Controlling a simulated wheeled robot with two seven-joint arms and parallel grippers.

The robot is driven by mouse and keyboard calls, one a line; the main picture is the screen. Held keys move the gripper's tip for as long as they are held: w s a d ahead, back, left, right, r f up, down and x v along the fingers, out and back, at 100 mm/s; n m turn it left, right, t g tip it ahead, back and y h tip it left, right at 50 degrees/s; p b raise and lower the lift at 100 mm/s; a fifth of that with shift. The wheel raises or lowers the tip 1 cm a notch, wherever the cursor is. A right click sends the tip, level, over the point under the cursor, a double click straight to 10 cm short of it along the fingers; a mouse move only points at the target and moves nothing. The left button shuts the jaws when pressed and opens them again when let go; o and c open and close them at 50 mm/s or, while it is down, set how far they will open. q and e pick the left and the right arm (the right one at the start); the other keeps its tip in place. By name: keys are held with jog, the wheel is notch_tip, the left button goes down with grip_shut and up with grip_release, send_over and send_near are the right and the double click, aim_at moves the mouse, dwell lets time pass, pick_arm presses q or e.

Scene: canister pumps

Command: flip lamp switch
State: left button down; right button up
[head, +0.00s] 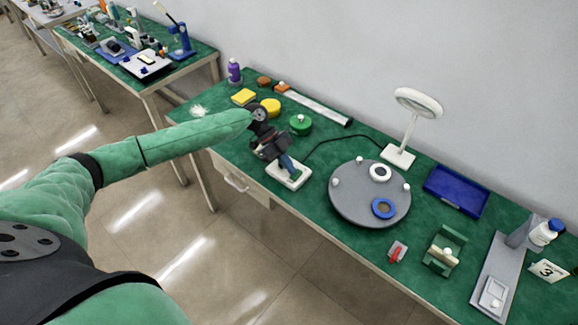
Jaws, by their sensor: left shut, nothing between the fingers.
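The white magnifier-style lamp (418,101) stands on a square white base (397,156) at the back of the green bench. A dark cable (335,138) runs from near its base toward my left gripper. A white box (299,182), apparently the lamp's switch, lies near the bench's front edge. My left gripper (288,168) is shut and points down at this box, with its fingertips over or on it. I cannot tell whether they touch. The gripper hides much of the box's top. My right gripper is not in view.
Right of the box is a round grey plate (350,205) with white and blue rings. Yellow and green containers (301,124) stand behind the gripper. A red clip (397,251), green fixture (444,250) and blue tray (456,190) are farther right.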

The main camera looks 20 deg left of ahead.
pick_arm(q)
jog(key=shift+w+f, duration=0.1)
jog(key=shift+w+d+b, duration=0.25)
jog(key=shift+w+b, duration=0.15)
jog(key=shift+w, duration=0.25)
jog(key=shift+r, duration=0.2)
